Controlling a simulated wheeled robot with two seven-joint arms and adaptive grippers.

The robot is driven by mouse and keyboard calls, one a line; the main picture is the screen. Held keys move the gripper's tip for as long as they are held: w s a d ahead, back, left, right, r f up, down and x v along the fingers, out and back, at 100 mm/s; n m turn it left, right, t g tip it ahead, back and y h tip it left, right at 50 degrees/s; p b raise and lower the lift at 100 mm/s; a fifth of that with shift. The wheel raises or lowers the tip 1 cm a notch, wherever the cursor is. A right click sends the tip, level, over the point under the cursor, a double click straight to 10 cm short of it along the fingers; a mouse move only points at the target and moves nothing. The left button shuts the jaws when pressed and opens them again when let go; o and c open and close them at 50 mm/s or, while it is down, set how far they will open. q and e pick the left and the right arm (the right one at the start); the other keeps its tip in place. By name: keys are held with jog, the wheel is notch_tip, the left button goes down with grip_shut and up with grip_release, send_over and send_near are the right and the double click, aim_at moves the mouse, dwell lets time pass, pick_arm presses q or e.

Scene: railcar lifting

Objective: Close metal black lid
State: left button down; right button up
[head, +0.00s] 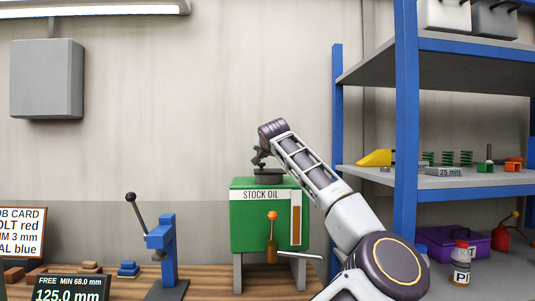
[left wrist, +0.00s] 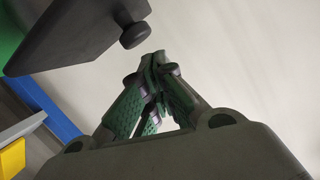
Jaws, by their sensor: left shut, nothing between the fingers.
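The green STOCK OIL tank (head: 258,222) stands on legs at the bench. A dark, flat round piece (head: 269,178) sits on its top; I cannot tell from the head view how far the lid is open. In the left wrist view the black lid (left wrist: 70,35) is a dark plate with a round knob (left wrist: 134,35). My left gripper (head: 260,158) is just above the dark piece, its arm reaching in from the lower right. In the left wrist view its fingers (left wrist: 160,62) are shut and empty, close beside the knob; contact is unclear. My right gripper is not in view.
A blue-framed shelf (head: 406,120) with springs and a yellow part (head: 376,158) stands right. A blue press (head: 165,240) stands left of the tank. The wall above the tank is clear.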

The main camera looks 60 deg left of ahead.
pick_arm(q)
jog(key=shift+s+a+f+n+t+b, duration=0.3)
jog(key=shift+s+f+n+b, duration=0.2)
jog(key=shift+s+f+n, duration=0.15)
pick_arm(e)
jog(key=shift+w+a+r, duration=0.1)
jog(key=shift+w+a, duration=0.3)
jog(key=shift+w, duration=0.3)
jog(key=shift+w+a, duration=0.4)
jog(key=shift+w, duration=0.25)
pick_arm(q)
jog(key=shift+w, duration=0.1)
jog(key=shift+d, duration=0.1)
